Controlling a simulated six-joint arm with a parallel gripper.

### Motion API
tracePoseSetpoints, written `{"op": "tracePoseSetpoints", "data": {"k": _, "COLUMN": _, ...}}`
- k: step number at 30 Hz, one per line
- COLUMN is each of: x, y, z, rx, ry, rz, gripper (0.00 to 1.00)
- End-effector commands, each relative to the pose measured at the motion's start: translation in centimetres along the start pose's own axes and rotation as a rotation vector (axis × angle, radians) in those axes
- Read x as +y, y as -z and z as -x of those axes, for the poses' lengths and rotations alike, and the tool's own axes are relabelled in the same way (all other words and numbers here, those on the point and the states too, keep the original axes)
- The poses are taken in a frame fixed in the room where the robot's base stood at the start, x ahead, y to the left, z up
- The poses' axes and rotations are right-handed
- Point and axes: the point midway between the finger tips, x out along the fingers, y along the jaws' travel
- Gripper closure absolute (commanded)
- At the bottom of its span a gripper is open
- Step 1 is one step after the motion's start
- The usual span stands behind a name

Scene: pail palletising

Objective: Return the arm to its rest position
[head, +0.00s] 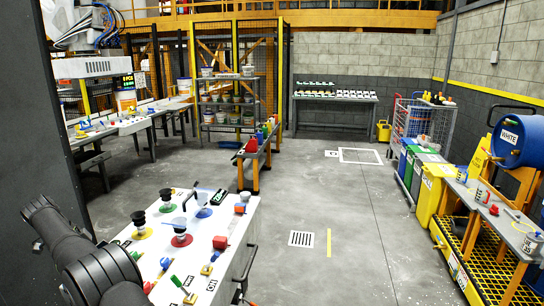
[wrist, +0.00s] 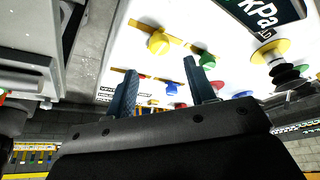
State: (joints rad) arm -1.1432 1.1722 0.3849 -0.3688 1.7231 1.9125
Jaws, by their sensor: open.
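My gripper (wrist: 160,82) shows in the wrist view with two dark blue fingers spread apart and nothing between them. Beyond the fingers is a white control panel (wrist: 125,40) with coloured knobs and a dark "kPa" label; I cannot tell how far the fingers are from it. In the head view my dark arm reaches in from the lower left, beside the white panel top (head: 205,235). The gripper itself is not visible in the head view.
A shelf rack (head: 228,100) with several pails stands at the back. A blue drum (head: 518,138) and bins (head: 430,190) line the right side. A workbench (head: 120,125) is at the left. The grey floor (head: 340,220) in the middle is mostly clear.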

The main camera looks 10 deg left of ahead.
Motion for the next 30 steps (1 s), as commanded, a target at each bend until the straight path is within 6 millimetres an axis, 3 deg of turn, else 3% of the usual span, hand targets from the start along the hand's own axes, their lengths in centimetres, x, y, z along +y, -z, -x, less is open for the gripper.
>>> {"op": "tracePoseSetpoints", "data": {"k": 3, "x": 0.0, "y": 0.0, "z": 1.9, "rx": 0.0, "ry": 0.001, "rz": 0.0, "gripper": 0.5}}
{"op": "tracePoseSetpoints", "data": {"k": 12, "x": 0.0, "y": 0.0, "z": 4.7, "rx": 0.0, "ry": -0.001, "rz": 0.0, "gripper": 0.5}}
{"op": "tracePoseSetpoints", "data": {"k": 20, "x": 0.1, "y": 0.1, "z": 1.6, "rx": 0.001, "ry": -0.003, "rz": 0.001, "gripper": 0.5}}
{"op": "tracePoseSetpoints", "data": {"k": 30, "x": 0.1, "y": 0.1, "z": -4.9, "rx": 0.001, "ry": -0.005, "rz": 0.0, "gripper": 0.5}}
